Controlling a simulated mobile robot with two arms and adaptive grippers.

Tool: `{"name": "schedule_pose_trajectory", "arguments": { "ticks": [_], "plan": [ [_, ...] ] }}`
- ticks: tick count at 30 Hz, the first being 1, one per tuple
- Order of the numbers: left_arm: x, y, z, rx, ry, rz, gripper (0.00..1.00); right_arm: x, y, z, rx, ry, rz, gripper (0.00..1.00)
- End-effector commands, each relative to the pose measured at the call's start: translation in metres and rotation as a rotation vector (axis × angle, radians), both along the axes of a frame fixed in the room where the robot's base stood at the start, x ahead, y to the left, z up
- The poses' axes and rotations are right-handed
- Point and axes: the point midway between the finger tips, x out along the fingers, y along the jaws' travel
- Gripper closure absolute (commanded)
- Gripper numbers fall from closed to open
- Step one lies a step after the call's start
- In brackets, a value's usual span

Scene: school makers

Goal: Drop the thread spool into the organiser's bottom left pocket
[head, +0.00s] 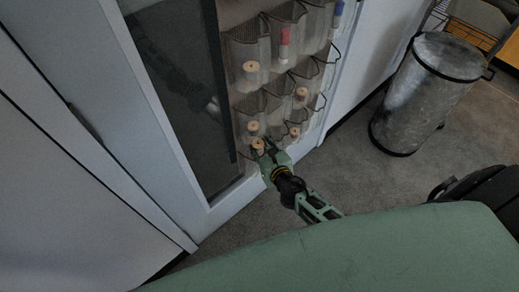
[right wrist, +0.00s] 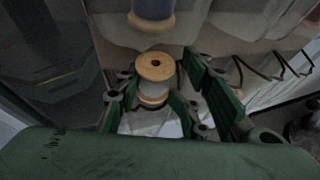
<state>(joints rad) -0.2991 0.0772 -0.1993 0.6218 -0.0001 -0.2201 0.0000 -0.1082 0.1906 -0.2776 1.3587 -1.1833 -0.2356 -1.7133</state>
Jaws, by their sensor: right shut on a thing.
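The thread spool (head: 258,144) has pale wooden ends and a greyish wound middle. It also shows upright between my fingers in the right wrist view (right wrist: 155,70). My right gripper (head: 266,151) is shut on it at the lower left of the organiser (head: 268,52), a hanging sheet of see-through mesh pockets on a pale door. The spool is at the bottom left pocket; I cannot tell whether it is inside the rim or in front of it. My left gripper is not in view.
Another spool (head: 253,126) sits in a pocket just above, and more spools and red- and blue-topped items fill other pockets. A dark glass panel (head: 180,80) is to the left. A metal bin (head: 428,95) stands on the carpet at right.

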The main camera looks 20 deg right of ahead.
Motion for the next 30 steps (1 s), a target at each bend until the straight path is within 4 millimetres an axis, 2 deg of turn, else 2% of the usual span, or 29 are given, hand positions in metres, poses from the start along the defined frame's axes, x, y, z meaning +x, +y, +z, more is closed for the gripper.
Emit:
{"name": "schedule_pose_trajectory", "arguments": {
  "ticks": [1, 4, 5, 13, 30],
  "plan": [
    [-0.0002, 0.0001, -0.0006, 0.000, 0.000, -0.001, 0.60, 0.0085, 0.0134, 0.0102, 0.020, -0.023, 0.023, 0.93],
    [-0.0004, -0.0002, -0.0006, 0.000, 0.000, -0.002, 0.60, 0.0086, 0.0154, 0.0110, 0.021, -0.024, 0.025, 0.93],
    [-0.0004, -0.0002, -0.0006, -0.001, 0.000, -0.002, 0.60, 0.0086, 0.0160, 0.0112, 0.023, -0.025, 0.025, 0.63],
    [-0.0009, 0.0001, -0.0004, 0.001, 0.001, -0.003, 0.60, 0.0088, 0.0154, 0.0121, 0.020, -0.026, 0.025, 0.39],
    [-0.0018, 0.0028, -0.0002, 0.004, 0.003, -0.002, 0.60, 0.0072, 0.0086, 0.0096, 0.011, -0.020, 0.015, 0.38]
  ]
}}
